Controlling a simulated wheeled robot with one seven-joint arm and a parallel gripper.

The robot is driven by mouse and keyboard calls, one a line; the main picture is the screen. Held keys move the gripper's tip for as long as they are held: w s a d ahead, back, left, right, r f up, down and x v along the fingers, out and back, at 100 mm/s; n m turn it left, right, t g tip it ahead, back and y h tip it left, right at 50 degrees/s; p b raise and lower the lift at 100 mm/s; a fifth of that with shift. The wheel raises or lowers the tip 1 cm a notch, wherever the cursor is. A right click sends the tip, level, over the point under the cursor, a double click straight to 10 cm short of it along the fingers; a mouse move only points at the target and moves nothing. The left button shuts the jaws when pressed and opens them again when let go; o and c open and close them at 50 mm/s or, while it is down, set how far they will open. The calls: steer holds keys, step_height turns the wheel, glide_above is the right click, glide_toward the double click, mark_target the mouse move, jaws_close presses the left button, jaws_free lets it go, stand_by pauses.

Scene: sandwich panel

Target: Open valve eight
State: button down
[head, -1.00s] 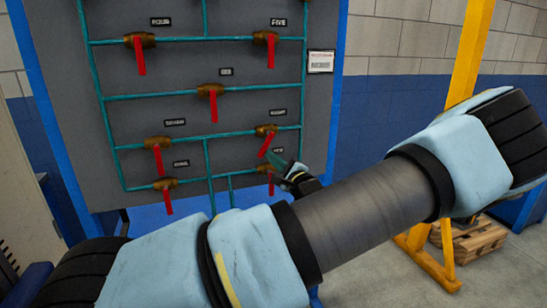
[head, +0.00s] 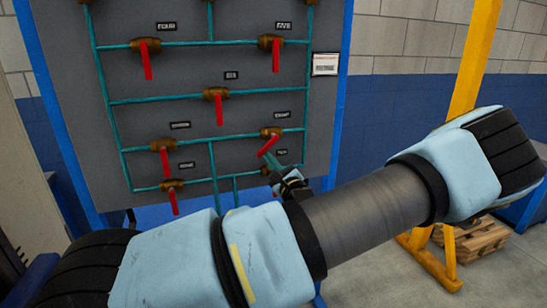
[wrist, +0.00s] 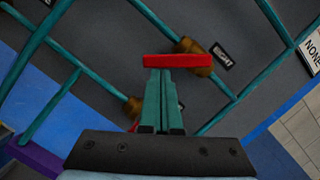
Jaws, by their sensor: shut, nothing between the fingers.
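Valve eight has a brass body (head: 271,132) and a red lever (head: 268,147), low on the right of the panel under its label. The lever slants down to the left, while the other visible levers hang about straight down. In the wrist view the red lever (wrist: 177,61) lies across the fingertips, with the brass body (wrist: 196,58) and the "EIGHT" label (wrist: 222,54) to the right. My gripper (head: 273,158) is shut and empty, its teal fingertips at the underside of the lever. They look touching or very close. The wrist view also shows the gripper (wrist: 162,73).
The valve below (head: 266,170) is partly hidden behind my gripper. Valve seven (head: 162,145) and valve six (head: 215,93) are on the same grey panel (head: 185,70). Teal pipes run between them. A yellow post (head: 470,60) stands to the right.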

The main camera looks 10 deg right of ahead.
mark_target(260, 153)
steer(key=m, duration=0.2)
steer(key=a+r+m+h, duration=0.1)
steer(key=a+m+t+p, duration=0.1)
steer(key=m, duration=0.1)
steer(key=shift+s+r+m+h, duration=0.1)
steer(key=shift+r+m+h, duration=0.15)
steer(key=shift+m+h, duration=0.05)
steer(key=shift+a+r, duration=0.35)
steer(key=shift+r, duration=0.3)
steer(key=shift+a, duration=0.1)
